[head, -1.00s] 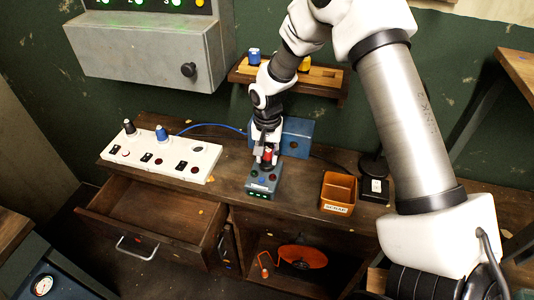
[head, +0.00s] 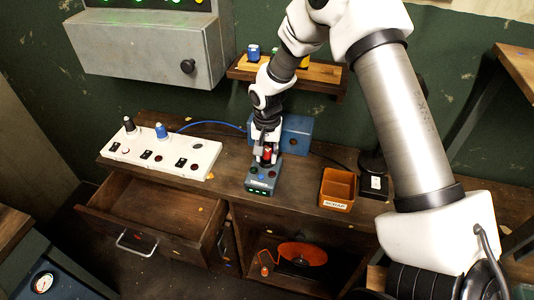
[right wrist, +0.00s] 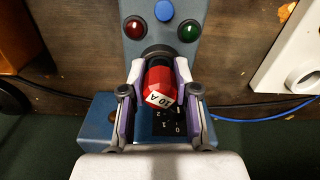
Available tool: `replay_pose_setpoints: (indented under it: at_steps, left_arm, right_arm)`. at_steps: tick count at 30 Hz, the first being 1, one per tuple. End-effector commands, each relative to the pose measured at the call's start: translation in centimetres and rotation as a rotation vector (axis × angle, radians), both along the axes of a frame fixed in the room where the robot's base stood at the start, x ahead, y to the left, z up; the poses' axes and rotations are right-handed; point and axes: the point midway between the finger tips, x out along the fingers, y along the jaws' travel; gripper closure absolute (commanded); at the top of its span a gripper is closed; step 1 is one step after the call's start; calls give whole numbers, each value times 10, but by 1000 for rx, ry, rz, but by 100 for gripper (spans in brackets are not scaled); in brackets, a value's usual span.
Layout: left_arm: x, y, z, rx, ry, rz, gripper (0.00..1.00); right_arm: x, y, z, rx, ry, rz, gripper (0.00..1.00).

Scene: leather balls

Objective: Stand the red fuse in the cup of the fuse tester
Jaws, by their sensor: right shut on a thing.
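The red fuse (right wrist: 160,85), with a "10 A" label, is between the two fingers of my right gripper (right wrist: 158,72), which is shut on it. In the head view the red fuse (head: 267,154) shows small between the fingertips of my right gripper (head: 266,157), right over the fuse tester (head: 261,183). In the right wrist view the fuse's far end meets the dark round cup (right wrist: 156,49) of the tester; I cannot tell how deep it sits. The tester has a red lamp, a blue button and a green lamp. My left gripper is not in view.
A white panel (head: 205,158) with a black and a blue fuse stands left on the bench. An orange scrap bin (head: 338,188) stands right of the tester. A blue box (head: 296,136) is behind. An open drawer (head: 150,208) juts out front left.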

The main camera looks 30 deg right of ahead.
Motion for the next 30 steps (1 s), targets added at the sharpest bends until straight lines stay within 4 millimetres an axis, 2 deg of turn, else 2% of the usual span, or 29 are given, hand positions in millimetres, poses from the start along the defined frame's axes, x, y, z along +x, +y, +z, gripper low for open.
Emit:
replay_pose_setpoints:
  at_steps: [1, 7, 8, 9, 10, 30]
  left_arm:
    - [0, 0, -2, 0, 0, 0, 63]
    - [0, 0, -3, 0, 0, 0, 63]
    - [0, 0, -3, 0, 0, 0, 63]
    - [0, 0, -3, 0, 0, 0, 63]
    - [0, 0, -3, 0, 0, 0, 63]
    - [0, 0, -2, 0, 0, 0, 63]
  right_arm:
    - [-7, 1, -9, 3, 21, -2, 100]
    - [-8, 1, -11, 4, 24, -3, 100]
    - [-8, 1, -11, 4, 24, -3, 59]
    - [-8, 2, -11, 4, 25, -3, 45]
    - [-8, 1, -11, 4, 25, -3, 40]
    - [-4, 1, -6, 2, 13, -1, 40]
